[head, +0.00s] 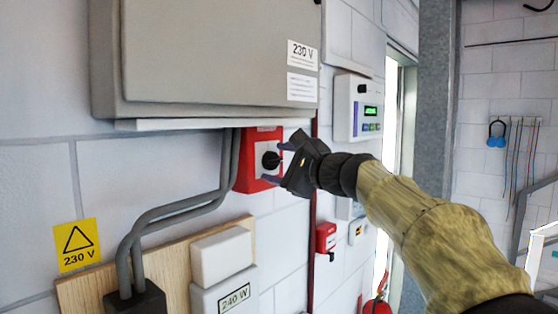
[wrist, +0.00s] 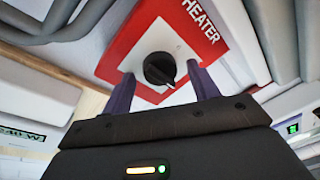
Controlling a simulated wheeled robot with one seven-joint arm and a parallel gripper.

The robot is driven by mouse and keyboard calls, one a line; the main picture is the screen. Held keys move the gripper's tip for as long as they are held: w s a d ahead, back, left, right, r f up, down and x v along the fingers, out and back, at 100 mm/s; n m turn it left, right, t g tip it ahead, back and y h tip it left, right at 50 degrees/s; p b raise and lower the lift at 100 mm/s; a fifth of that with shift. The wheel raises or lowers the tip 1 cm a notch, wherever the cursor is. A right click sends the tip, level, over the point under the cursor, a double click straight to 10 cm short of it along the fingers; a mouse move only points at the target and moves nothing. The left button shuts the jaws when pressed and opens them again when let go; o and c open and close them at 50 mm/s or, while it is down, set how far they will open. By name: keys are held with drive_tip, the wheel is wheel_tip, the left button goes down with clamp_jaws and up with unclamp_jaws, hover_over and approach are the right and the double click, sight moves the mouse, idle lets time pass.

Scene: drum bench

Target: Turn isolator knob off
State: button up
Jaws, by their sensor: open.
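The isolator is a red box with a white face and a black rotary knob (head: 271,160), on the wall below a grey cabinet. In the wrist view the black knob (wrist: 160,68) sits at the centre of the red plate (wrist: 208,35), which reads "HEATER". The knob's pointer end faces down and slightly right in that view. My gripper (head: 277,163) is open in front of the box. In the wrist view its two purple fingers (wrist: 164,92) stand left and right of the knob, with gaps; contact is not visible.
The grey cabinet (head: 215,50) marked 230 V juts out above the isolator. Grey conduits (head: 180,205) run down its left side. A white panel with a green display (head: 360,108) and a small red box (head: 326,238) are to the right.

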drive_tip(key=c, duration=1)
drive_tip(key=shift+o, duration=0.2)
